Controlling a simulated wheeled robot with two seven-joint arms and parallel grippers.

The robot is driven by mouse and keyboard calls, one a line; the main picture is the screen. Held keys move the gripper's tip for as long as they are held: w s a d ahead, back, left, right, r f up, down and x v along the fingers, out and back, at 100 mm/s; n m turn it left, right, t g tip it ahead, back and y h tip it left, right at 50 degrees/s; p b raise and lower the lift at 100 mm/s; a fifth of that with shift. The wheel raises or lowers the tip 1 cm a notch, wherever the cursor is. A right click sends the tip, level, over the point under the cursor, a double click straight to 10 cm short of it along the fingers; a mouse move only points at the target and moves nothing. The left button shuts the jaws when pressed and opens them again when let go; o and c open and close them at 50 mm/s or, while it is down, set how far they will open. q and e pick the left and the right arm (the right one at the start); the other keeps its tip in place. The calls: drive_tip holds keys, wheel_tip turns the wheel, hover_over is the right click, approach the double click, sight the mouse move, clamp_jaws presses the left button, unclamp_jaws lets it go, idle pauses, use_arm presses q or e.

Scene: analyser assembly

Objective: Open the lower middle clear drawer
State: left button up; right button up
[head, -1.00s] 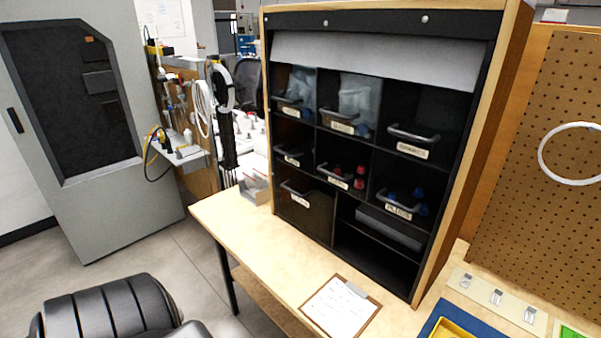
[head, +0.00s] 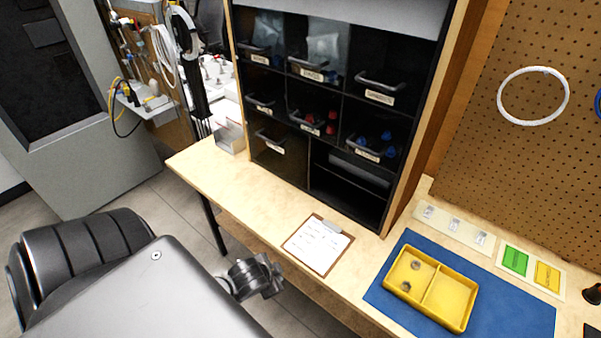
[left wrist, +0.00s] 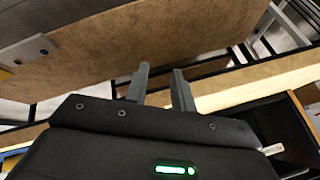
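The clear drawer with red-capped items (head: 314,124) is in the middle column of the cabinet's second row in the head view. It has a grey bar handle and a pale label on its front, and it looks shut. My left gripper (left wrist: 160,72) shows in the left wrist view with its two fingers apart and nothing between them. In the head view, my left arm comes in from the lower left. Its dark end is low in front of the bench, well short of the drawer. My right gripper is in neither view.
The black cabinet (head: 232,60) stands on the wooden bench (head: 255,195). A clipboard (head: 318,245) lies before it. A yellow tray (head: 470,300) sits on a blue mat (head: 525,318) to the right. Neighbouring drawers (head: 368,140) have similar protruding handles.

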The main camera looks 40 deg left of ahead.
use_arm(q)
drive_tip(key=w+a+r, duration=0.1)
drive_tip(key=r, duration=0.1)
drive_tip(key=w+a+r+m+t, duration=0.1)
drive_tip(key=w+a+r, duration=0.1)
drive_tip(key=w+a+r+m+t, duration=0.1)
drive_tip(key=a, duration=0.1)
drive_tip(key=shift+w+r+y, duration=0.3)
drive_tip(key=shift+r+y, duration=0.1)
drive_tip(key=m+t+h+p, duration=0.2)
drive_tip(key=m+t, duration=0.6)
drive_tip(key=m, duration=0.3)
approach(299, 122)
drive_tip(key=w+p, duration=0.1)
drive_tip(key=w, duration=0.2)
drive_tip(key=w+f, duration=0.1)
drive_tip(key=w, duration=0.2)
drive_tip(key=w+p, duration=0.1)
drive_tip(key=w, duration=0.2)
drive_tip(key=shift+w+a+f+p, duration=0.1)
drive_tip(key=shift+w+f+p, duration=0.05)
drive_tip(key=shift+p, duration=0.2)
drive_tip(key=shift+w+f, duration=0.2)
drive_tip(key=shift+w, duration=0.25)
drive_tip(key=shift+c, duration=0.6)
clamp_jaws()
